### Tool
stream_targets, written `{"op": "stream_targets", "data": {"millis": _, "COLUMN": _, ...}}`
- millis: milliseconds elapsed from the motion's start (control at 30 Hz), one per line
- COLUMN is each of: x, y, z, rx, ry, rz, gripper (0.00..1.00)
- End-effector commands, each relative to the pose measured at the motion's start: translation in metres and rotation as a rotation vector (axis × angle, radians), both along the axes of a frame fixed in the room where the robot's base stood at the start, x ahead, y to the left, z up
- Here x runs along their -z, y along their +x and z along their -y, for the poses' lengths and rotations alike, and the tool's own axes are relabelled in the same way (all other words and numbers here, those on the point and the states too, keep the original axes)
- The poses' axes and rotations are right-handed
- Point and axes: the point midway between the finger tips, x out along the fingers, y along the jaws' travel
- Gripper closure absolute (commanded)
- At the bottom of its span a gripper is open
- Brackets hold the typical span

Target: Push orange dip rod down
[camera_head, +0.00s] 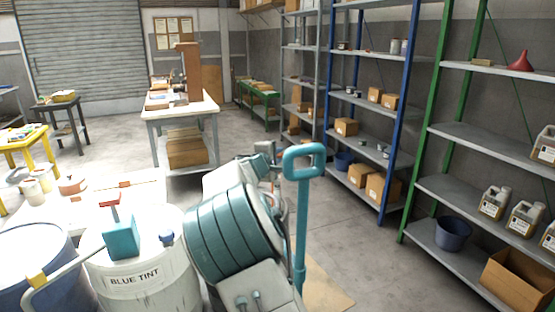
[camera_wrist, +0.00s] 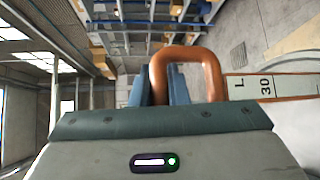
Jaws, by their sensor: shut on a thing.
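The orange dip rod shows in the wrist view as a thick orange loop handle (camera_wrist: 190,53). My gripper (camera_wrist: 158,82) has its two blue fingers on either side of the loop's near leg and is shut on it. A pale strip marked "L" and "30" (camera_wrist: 262,86) shows at the right of the loop. I cannot tell how deep the rod sits. In the head view my teal and white arm covers most of the gripper, and the orange handle is not clearly seen.
A white drum marked "BLUE TINT" (camera_head: 135,280) and a dark blue drum (camera_head: 35,265) stand at the left. Shelves (camera_head: 470,130) line the right; the floor before them is clear.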

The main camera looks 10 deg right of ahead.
Motion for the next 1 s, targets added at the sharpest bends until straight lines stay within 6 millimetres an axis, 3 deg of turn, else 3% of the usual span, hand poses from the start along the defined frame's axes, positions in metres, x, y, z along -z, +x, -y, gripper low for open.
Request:
{"op": "stream_targets", "data": {"millis": 33, "x": 0.02, "y": 0.0, "z": 0.0, "rx": 0.0, "ry": 0.001, "rz": 0.0, "gripper": 1.0}}
{"op": "stream_targets", "data": {"millis": 500, "x": 0.092, "y": 0.0, "z": 0.0, "rx": -0.001, "ry": 0.001, "rz": -0.001, "gripper": 1.0}}
{"op": "stream_targets", "data": {"millis": 733, "x": 0.117, "y": 0.0, "z": -0.001, "rx": -0.001, "ry": 0.001, "rz": -0.001, "gripper": 1.0}}
{"op": "stream_targets", "data": {"millis": 1000, "x": 0.129, "y": 0.0, "z": 0.0, "rx": 0.0, "ry": 0.0, "rz": 0.0, "gripper": 1.0}}
